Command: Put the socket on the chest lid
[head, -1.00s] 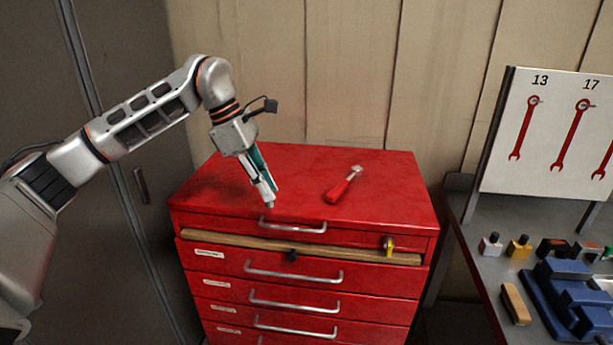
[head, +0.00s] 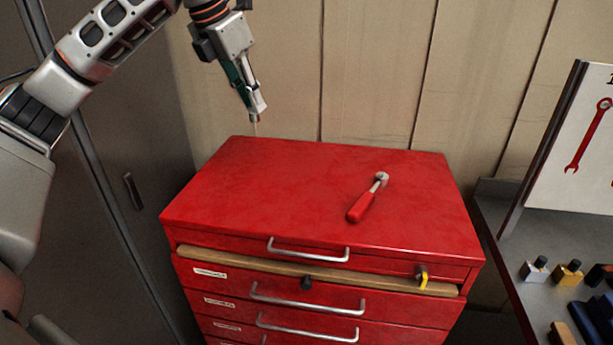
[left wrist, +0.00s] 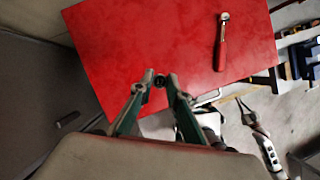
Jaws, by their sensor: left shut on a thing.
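The red chest lid (head: 290,190) is the flat top of a drawer chest and fills the middle of the head view. It also shows from above in the left wrist view (left wrist: 130,40). My left gripper (head: 257,112) hangs above the lid's back left edge, pointing down. It is shut on the socket, a small dark round piece (left wrist: 160,81) between the fingertips in the left wrist view. In the head view the socket is too small to make out clearly. The socket appears clear of the lid.
A red-handled ratchet (head: 367,199) lies on the right half of the lid. The left half is bare. A yellow padlock (head: 422,278) hangs at the chest's front right. A bench (head: 502,240) with small blocks stands at the right, and a grey cabinet (head: 110,130) at the left.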

